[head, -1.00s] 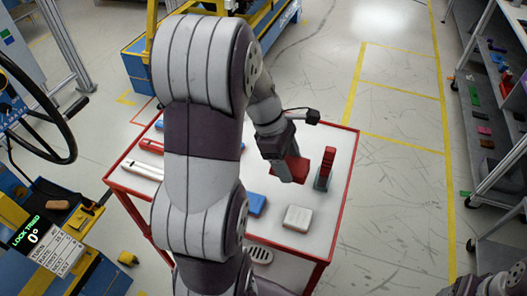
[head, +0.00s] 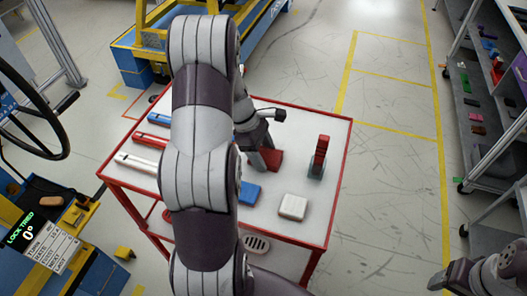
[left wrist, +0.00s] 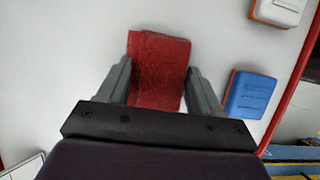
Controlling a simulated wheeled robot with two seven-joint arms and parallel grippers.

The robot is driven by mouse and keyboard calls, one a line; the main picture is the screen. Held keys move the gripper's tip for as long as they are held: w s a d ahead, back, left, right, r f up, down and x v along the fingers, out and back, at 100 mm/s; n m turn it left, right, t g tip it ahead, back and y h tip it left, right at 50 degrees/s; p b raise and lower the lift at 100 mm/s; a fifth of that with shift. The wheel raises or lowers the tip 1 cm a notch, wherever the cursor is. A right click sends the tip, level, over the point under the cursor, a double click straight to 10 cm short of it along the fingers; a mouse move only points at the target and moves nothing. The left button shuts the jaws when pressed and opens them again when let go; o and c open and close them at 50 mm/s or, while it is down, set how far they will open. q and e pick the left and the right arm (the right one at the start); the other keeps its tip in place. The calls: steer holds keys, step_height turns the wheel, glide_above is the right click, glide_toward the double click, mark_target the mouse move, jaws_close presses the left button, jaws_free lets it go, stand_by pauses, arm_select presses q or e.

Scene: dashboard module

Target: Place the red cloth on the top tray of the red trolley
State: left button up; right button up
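The red cloth (head: 271,160) is a dark red folded piece at the top tray (head: 312,128) of the red-rimmed trolley. It also shows in the left wrist view (left wrist: 158,70), low over or on the white tray; I cannot tell whether it touches. My left gripper (head: 262,160) points down at the cloth. In the left wrist view its two grey fingers (left wrist: 158,82) lie against the cloth's two side edges, with no clear gap. My right gripper (head: 437,282) is at the lower right, away from the trolley, its fingers too small to read.
On the tray, a red upright item on a grey-green base (head: 318,157) stands right of the cloth. A blue box (head: 249,193) and a white box (head: 293,207) lie in front. A shelf rack (head: 480,110) is at the right.

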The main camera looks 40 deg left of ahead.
arm_select(q)
steer(key=shift+o, duration=1.4)
